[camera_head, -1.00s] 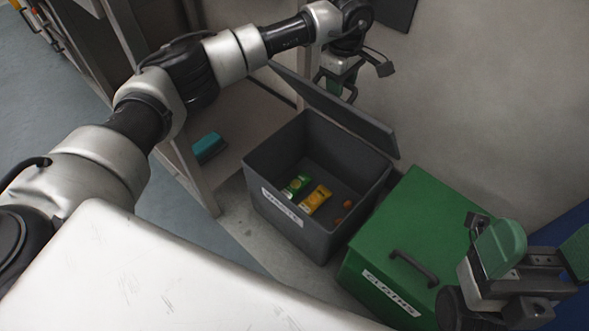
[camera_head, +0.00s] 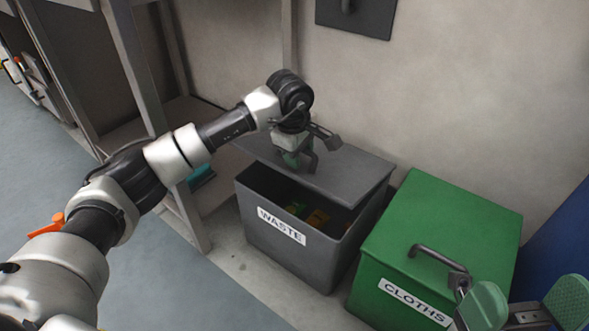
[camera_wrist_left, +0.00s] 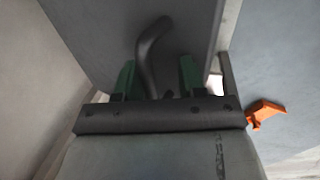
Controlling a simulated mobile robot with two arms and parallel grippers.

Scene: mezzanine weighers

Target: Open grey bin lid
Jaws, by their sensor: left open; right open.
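The grey bin (camera_head: 268,252), labelled WASTE, stands on the floor against the wall. Its lid (camera_head: 345,170) is partly raised, with a gap at the front through which green and orange items show dimly. My left gripper (camera_head: 302,160) is at the lid's upper face. In the left wrist view, its open green fingers (camera_wrist_left: 157,75) stand either side of the dark curved handle (camera_wrist_left: 150,48), in front of the grey lid (camera_wrist_left: 98,45); contact cannot be told. My right gripper (camera_head: 526,297) is open and empty, at the lower right by the green bin.
A green bin (camera_head: 465,215) labelled CLOTHS, with a dark handle (camera_head: 437,257), stands close to the right of the grey bin. A shelf frame (camera_head: 137,65) stands at left. A dark panel (camera_head: 357,18) is on the wall. Floor is clear in front.

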